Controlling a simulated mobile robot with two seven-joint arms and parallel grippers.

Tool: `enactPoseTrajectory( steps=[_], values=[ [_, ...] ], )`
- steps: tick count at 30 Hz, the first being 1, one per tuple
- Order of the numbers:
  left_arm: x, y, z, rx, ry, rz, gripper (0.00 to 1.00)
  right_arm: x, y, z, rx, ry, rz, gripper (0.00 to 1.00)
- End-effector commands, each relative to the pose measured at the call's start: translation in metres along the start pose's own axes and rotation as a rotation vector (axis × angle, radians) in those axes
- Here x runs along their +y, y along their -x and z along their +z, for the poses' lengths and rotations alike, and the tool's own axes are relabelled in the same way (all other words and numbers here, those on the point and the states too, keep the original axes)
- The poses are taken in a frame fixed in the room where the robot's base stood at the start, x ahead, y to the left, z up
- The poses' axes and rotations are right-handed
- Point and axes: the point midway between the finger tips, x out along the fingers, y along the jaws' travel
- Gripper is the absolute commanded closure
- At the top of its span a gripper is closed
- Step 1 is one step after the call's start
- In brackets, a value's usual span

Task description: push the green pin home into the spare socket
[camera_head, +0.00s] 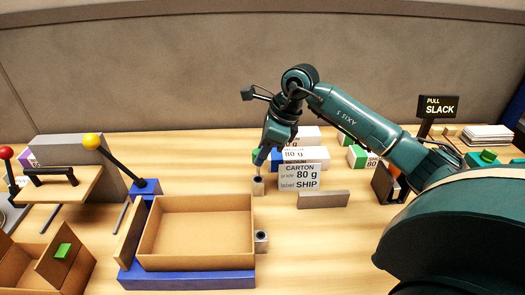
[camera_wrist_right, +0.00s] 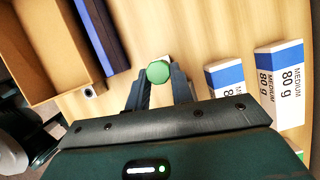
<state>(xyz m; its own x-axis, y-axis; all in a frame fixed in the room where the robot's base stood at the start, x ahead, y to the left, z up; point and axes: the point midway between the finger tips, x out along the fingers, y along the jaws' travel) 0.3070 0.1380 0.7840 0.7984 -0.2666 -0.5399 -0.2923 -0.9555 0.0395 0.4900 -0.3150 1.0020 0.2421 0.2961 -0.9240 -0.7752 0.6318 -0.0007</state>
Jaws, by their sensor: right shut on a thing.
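The green pin (camera_wrist_right: 158,72) shows in the right wrist view as a round green head between the fingers of my right gripper (camera_wrist_right: 159,88), which is shut on it. In the head view my right gripper (camera_head: 259,174) points down at a small pale socket block (camera_head: 258,187) on the table. The pin's lower part is hidden, so I cannot tell how deep it sits. A second socket block (camera_head: 261,241) with a dark open hole stands beside the tray; it also shows in the wrist view (camera_wrist_right: 89,91). My left gripper is not in view.
An open cardboard tray (camera_head: 195,233) sits on a blue base (camera_head: 190,280) at the left. A yellow-knobbed lever (camera_head: 92,141) stands behind it. The front middle is clear.

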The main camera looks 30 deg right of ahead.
Motion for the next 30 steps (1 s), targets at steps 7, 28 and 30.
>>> enactPoseTrajectory(
  steps=[7,28,30],
  values=[
    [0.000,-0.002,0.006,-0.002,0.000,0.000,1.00,0.000,-0.006,-0.002,0.000,0.000,0.001,1.00],
    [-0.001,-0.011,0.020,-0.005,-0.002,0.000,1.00,0.000,-0.023,-0.009,0.000,0.000,0.001,1.00],
    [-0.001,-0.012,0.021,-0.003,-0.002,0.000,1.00,0.000,-0.025,-0.010,0.000,0.000,0.001,1.00]
  ],
)
